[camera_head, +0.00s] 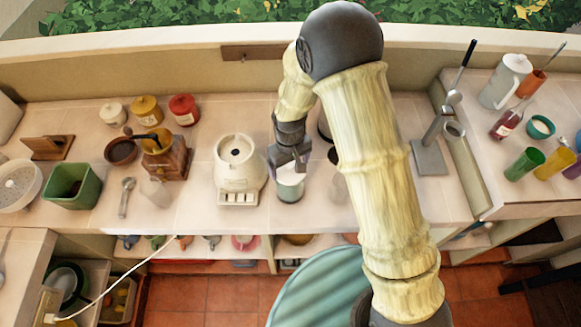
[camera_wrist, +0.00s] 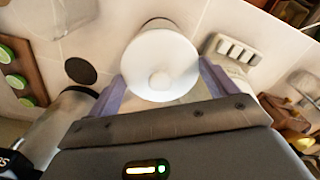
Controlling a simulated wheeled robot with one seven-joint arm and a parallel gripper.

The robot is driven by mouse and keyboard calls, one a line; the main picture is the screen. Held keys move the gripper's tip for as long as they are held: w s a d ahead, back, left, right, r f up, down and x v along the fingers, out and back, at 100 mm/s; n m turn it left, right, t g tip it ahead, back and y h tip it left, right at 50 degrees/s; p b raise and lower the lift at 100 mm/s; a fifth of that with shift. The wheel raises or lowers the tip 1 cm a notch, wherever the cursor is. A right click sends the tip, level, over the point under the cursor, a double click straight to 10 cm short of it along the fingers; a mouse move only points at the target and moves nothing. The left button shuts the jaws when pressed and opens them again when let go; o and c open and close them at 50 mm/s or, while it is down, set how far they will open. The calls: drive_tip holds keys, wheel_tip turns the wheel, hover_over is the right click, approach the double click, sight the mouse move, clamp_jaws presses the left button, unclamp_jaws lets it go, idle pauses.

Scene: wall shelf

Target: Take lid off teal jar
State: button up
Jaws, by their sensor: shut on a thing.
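The teal jar (camera_head: 289,192) stands on the counter just right of the white blender base. Its white round lid (camera_head: 291,177) shows at the top of the jar. In the wrist view the lid (camera_wrist: 178,52) is a white disc with a small central knob. My gripper (camera_head: 289,163) is above the jar, pointing down. In the wrist view the fingers of my gripper (camera_wrist: 163,82) are on either side of the lid, shut on it. The lid hides most of the jar there. I cannot tell whether the lid is touching the jar.
The white blender base (camera_head: 238,165) is close on the left, and a wooden coffee grinder (camera_head: 166,160) is farther left. Dark and glass items stand partly hidden behind my arm. The counter's front edge is just below the jar. A grey stand (camera_head: 430,157) is to the right.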

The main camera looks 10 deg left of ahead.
sight(290, 165)
wheel_tip(290, 165, up, 9)
drive_tip(key=b, duration=0.3)
drive_tip(key=shift+f, duration=0.1)
drive_tip(key=shift+f, duration=0.1)
idle(0.4)
